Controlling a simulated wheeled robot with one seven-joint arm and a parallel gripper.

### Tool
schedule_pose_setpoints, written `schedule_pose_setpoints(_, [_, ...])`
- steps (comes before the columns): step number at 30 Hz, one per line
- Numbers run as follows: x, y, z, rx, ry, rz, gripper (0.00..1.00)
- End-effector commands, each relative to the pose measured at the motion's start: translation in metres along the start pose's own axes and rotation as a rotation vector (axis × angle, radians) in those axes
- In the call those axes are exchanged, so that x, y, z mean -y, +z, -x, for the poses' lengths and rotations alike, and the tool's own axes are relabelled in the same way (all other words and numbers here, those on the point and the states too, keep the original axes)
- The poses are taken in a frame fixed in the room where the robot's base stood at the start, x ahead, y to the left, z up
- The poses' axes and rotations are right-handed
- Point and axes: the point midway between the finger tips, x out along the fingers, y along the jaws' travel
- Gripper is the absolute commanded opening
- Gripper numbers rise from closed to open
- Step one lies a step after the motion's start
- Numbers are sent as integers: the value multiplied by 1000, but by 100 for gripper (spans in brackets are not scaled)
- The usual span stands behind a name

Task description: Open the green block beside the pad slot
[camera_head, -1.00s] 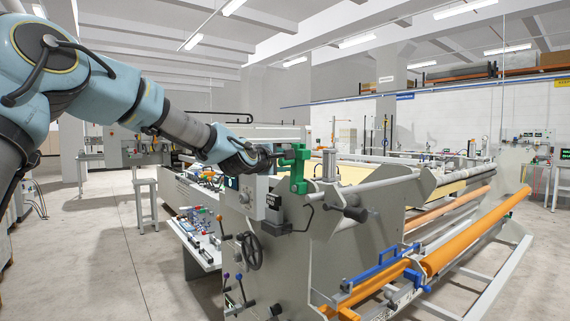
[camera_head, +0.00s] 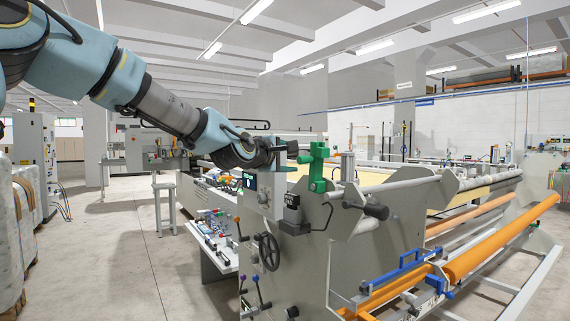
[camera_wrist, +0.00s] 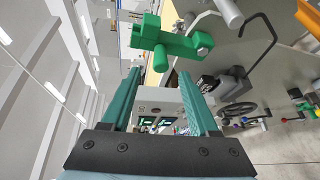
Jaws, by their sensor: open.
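The green block (camera_head: 318,166) stands on top of the grey machine's end frame, with a stubby arm at its upper part. In the wrist view the green block (camera_wrist: 172,44) lies beyond the fingertips, with a round green peg pointing back toward me. My gripper (camera_wrist: 158,76) has its two teal fingers spread apart, with nothing held between them. In the head view my gripper (camera_head: 290,152) is just left of the block, apparently close to it; contact cannot be told. I cannot make out the pad slot for certain.
A grey control box with a green display (camera_head: 250,181) is just below my wrist. A black handwheel (camera_head: 269,252) and several levers are on the machine's near side. A roller bar (camera_head: 395,190) runs right of the block. Open floor lies at the left.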

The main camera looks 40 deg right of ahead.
Motion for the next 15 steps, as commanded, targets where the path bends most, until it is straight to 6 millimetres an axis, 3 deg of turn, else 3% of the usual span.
schedule_pose_setpoints(6, [0, -2, 22, -3, 1, -1, 61])
schedule_pose_setpoints(15, [0, 0, 31, 0, 0, -1, 61])
